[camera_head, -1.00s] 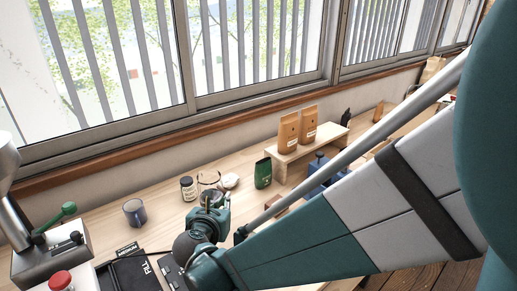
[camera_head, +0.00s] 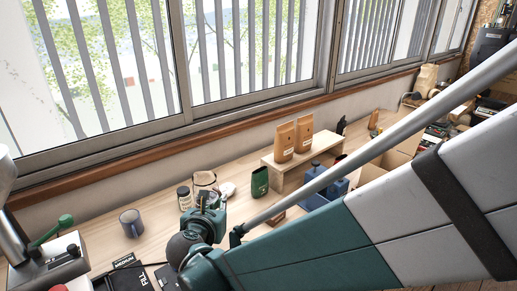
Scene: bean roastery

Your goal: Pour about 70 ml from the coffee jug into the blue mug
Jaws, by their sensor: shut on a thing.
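The clear glass coffee jug (camera_head: 204,180) shows behind and above my gripper (camera_head: 207,196). My gripper is shut on the jug; the fingers and the lower part of the jug are mostly hidden by my own wrist. The jug is to the right of the mug and farther back, apart from it. It looks about upright. The level of coffee in it cannot be made out, nor can the inside of the mug.
A dark jar (camera_head: 184,197) stands close left of the jug, and a white item (camera_head: 228,188) close right. A green bag (camera_head: 260,182) and a wooden riser (camera_head: 300,160) with brown bags (camera_head: 285,142) are farther right. A grey machine (camera_head: 50,260) stands left of the mug.

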